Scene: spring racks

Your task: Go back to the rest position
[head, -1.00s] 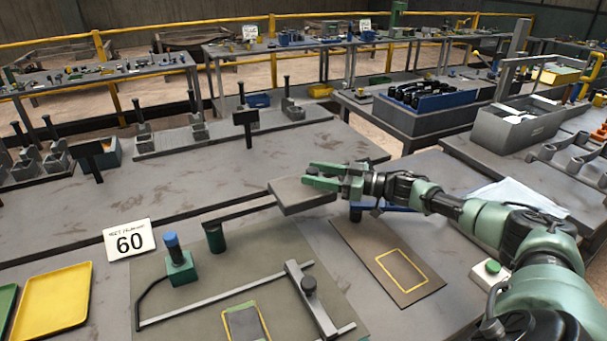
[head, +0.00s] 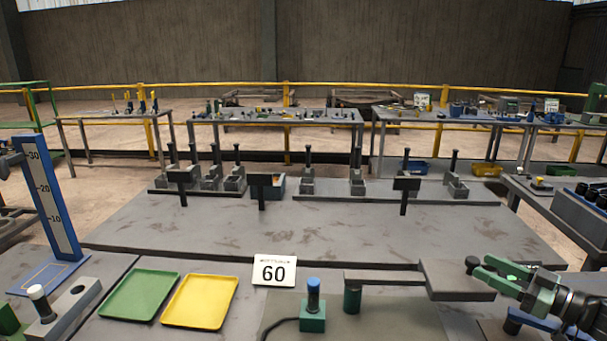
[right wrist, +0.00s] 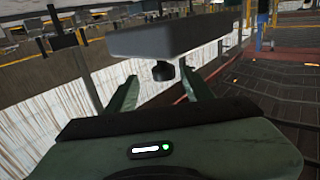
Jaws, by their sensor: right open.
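My right gripper (head: 484,269) is at the right of the head view, beside the right end of a grey block (head: 450,281) on a flat bar. Its green fingers are apart. In the right wrist view, my right gripper (right wrist: 157,90) shows its two fingers spread, with a black knob (right wrist: 162,71) between them. The knob juts from the grey block (right wrist: 170,36) and does not look clamped; it also shows in the head view (head: 472,264). My left gripper is not in view.
A green tray (head: 140,294), a yellow tray (head: 200,301) and a "60" sign (head: 274,270) are on the near bench. A blue-capped post (head: 313,305) stands left of the bar. A blue scale (head: 49,205) rises at left.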

